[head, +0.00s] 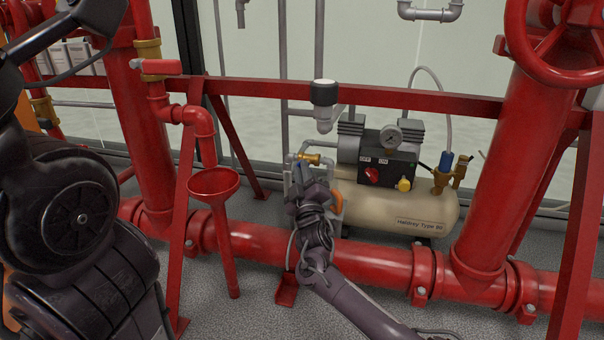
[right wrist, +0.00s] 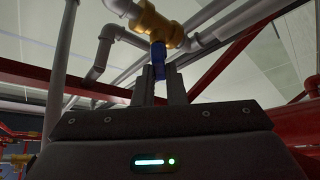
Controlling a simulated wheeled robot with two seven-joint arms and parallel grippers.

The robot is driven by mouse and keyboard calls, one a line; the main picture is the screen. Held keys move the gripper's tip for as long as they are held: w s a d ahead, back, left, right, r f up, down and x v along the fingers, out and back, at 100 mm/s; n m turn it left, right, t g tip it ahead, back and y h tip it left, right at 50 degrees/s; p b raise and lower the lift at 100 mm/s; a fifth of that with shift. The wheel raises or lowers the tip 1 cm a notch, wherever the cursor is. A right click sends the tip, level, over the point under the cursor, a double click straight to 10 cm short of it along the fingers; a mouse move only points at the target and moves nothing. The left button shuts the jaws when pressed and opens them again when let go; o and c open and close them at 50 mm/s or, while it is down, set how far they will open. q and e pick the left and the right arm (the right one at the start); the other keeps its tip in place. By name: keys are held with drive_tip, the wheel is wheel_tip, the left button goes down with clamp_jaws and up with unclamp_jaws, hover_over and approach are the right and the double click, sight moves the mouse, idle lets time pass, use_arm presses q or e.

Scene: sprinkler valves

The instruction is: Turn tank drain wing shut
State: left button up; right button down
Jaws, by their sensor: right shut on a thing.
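A brass valve (right wrist: 155,22) joins grey pipes in the right wrist view, with a small blue wing (right wrist: 158,56) hanging below its body. My right gripper (right wrist: 161,75) comes up from below and its two fingers are shut on the blue wing. In the head view the brass valve (head: 311,158) sits left of the beige tank (head: 405,208), with my right gripper (head: 301,172) just under it. There the wing is hidden by the gripper. My left arm fills the left side of the head view, but its gripper is out of view.
A compressor with a control box (head: 386,165) stands on the tank. A red funnel (head: 214,182) is to the left. A thick red pipe (head: 255,244) runs low across the front, and a red rail (head: 265,88) crosses behind. A red handwheel (head: 560,40) is at the upper right.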

drive_tip(key=shift+f, duration=0.1)
drive_tip(key=shift+m+t+h+b, duration=0.25)
drive_tip(key=shift+m+h, duration=0.55)
drive_tip(key=shift+m, duration=0.5)
drive_tip(key=shift+m+t+h+b, duration=0.1)
drive_tip(key=shift+m+t+h, duration=0.25)
drive_tip(key=shift+m+h, duration=0.7)
drive_tip(key=shift+m+y, duration=0.25)
drive_tip(key=c, duration=1.4)
unclamp_jaws()
drive_tip(key=p+v, duration=0.5)
drive_tip(key=v, duration=0.1)
drive_tip(key=shift+p, duration=0.35)
